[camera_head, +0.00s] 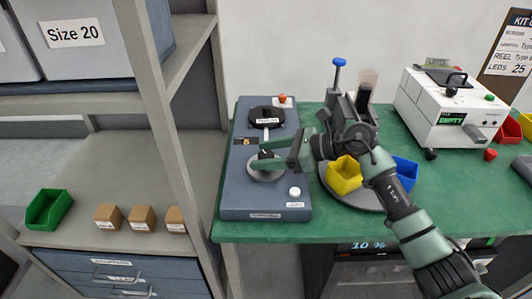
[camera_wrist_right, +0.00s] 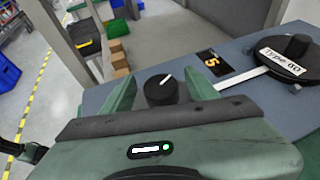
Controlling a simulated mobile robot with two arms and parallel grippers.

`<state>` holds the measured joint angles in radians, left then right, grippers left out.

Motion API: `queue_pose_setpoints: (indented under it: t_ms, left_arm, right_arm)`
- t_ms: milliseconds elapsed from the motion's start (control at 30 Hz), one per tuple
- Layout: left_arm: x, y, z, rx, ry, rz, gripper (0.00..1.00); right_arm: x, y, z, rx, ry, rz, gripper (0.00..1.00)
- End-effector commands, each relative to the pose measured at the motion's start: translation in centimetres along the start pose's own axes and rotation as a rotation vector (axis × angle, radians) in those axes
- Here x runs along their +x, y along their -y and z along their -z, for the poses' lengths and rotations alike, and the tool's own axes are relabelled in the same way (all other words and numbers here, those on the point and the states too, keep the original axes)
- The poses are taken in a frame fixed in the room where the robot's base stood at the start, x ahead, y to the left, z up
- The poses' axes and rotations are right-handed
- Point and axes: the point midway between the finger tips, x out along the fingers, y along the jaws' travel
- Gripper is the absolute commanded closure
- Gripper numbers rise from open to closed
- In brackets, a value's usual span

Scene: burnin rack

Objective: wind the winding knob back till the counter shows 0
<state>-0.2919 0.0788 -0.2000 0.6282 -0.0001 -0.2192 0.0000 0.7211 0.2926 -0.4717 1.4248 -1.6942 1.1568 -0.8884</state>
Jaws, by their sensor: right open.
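The winding knob (camera_wrist_right: 163,90), black with a white pointer line, stands on the blue-grey winding unit (camera_head: 235,190) on the green bench. In the right wrist view the pointer tilts to the upper right. My right gripper (camera_wrist_right: 158,86) is open, with one finger on each side of the knob. It also shows in the head view (camera_head: 261,156), reaching in from the right; a small gap to the knob shows in the wrist view. The counter (camera_wrist_right: 212,62) beside the knob shows a yellow 5. My left gripper is not in view.
A black reel (camera_head: 266,115) labelled Type 60 sits behind the knob, with a tape strip running toward it. A white button (camera_head: 295,191) and red button (camera_head: 282,99) are on the unit. Yellow (camera_head: 343,175) and blue (camera_head: 406,173) bins stand to the right. A shelf post rises at left.

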Motion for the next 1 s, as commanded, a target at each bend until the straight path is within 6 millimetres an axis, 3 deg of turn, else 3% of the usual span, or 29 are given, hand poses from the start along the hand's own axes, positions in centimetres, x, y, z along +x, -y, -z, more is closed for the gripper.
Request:
queue_pose_setpoints:
  t_ms: [100,300,333,733,1000]
  left_arm:
    - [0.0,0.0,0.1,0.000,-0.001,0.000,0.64]
    - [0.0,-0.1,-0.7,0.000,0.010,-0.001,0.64]
    - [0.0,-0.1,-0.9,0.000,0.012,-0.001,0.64]
    - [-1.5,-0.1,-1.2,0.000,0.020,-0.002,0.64]
    - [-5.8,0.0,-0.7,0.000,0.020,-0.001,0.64]
  right_arm:
    - [0.0,0.0,0.0,0.001,0.000,0.000,0.41]
    - [0.0,0.0,0.0,0.001,0.000,0.000,0.97]
    - [0.0,0.0,0.0,0.001,0.001,0.000,1.00]
    - [-0.2,-0.1,-0.3,0.033,0.000,0.078,1.00]
    - [-0.4,-0.2,-0.9,0.106,0.001,0.256,1.00]
